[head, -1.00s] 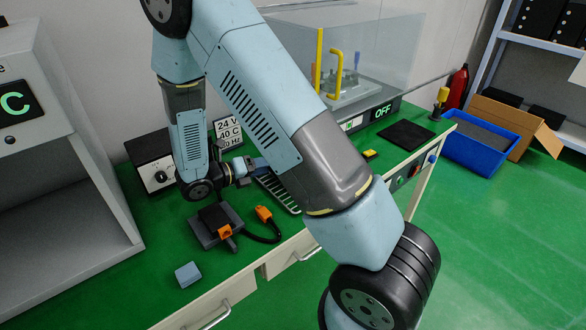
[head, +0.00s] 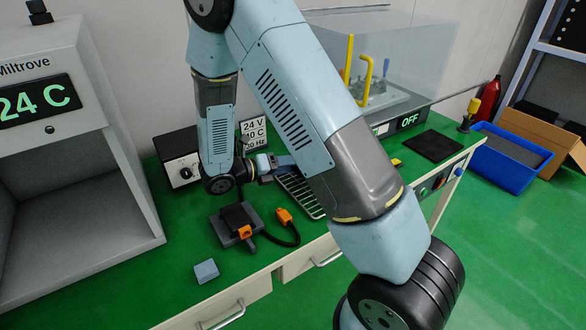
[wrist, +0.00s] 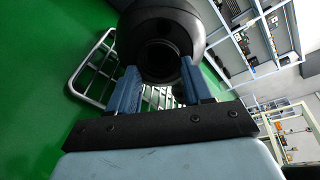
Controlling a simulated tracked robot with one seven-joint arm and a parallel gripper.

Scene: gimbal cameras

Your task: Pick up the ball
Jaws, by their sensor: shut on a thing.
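A black, rounded thing with a dark round opening, which looks like the ball (wrist: 160,22), fills the top middle of the wrist view. My gripper (wrist: 160,88) is shut on it, with one blue finger on each side. In the head view the base of my gripper (head: 268,166) is above the green bench beside a wire rack. There my upper arm hides the fingertips and the ball.
The wire rack (head: 300,194) lies under my arm. A grey pad with a black box (head: 238,218) and orange-ended cable, a blue-grey block (head: 206,271), and a control box (head: 178,160) stand nearby. A clear enclosure (head: 400,55) is behind. The front-left bench is mostly clear.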

